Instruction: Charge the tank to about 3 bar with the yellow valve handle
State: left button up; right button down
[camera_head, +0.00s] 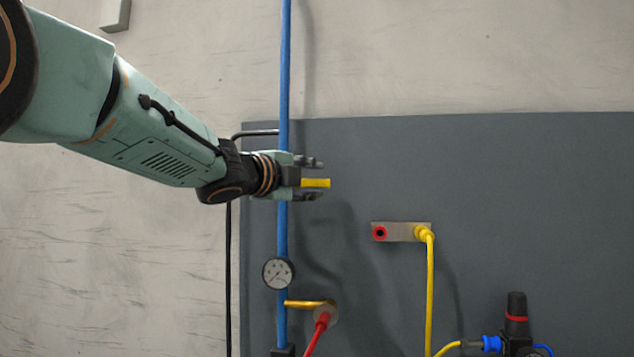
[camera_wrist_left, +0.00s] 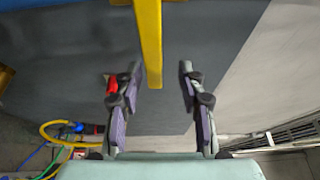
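The yellow valve handle (camera_head: 316,183) sticks out to the right by the blue pipe, high on the grey panel. My left gripper (camera_head: 321,179) is around it, with one finger above and one below. In the left wrist view the handle (camera_wrist_left: 151,45) reaches between the two open fingers (camera_wrist_left: 161,70), with a gap on each side. The valve body is hidden behind the gripper. A round white gauge (camera_head: 278,273) is on the pipe below; its dial is too small to read surely. The tank and my right gripper are not in view.
The blue pipe (camera_head: 285,70) runs vertically behind my left wrist. Below are a brass-coloured fitting (camera_head: 305,303) with a red hose, a socket plate (camera_head: 398,231) with a yellow hose, and a black regulator (camera_head: 516,318). The panel right of the gripper is clear.

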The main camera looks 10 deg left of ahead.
aim_at(311, 186)
pick_arm(q)
jog(key=shift+w+d+f, duration=0.1)
jog(key=shift+w+d, duration=0.1)
jog(key=shift+d, duration=0.05)
jog(key=w, duration=0.2)
jog(key=f, duration=0.1)
jog(key=shift+w+d, duration=0.3)
jog(key=shift+w, duration=0.1)
jog(key=shift+a, duration=0.2)
jog(key=s, duration=0.1)
jog(key=s+r, duration=0.1)
jog(key=shift+s+a, duration=0.25)
jog(key=shift+s, duration=0.1)
jog(key=c, duration=0.4)
jog(key=shift+d, duration=0.15)
jog(key=shift+c, duration=0.9)
jog(key=shift+w+d+f, duration=0.1)
jog(key=shift+w+f, duration=0.2)
jog(key=shift+w, duration=0.4)
grip_shut()
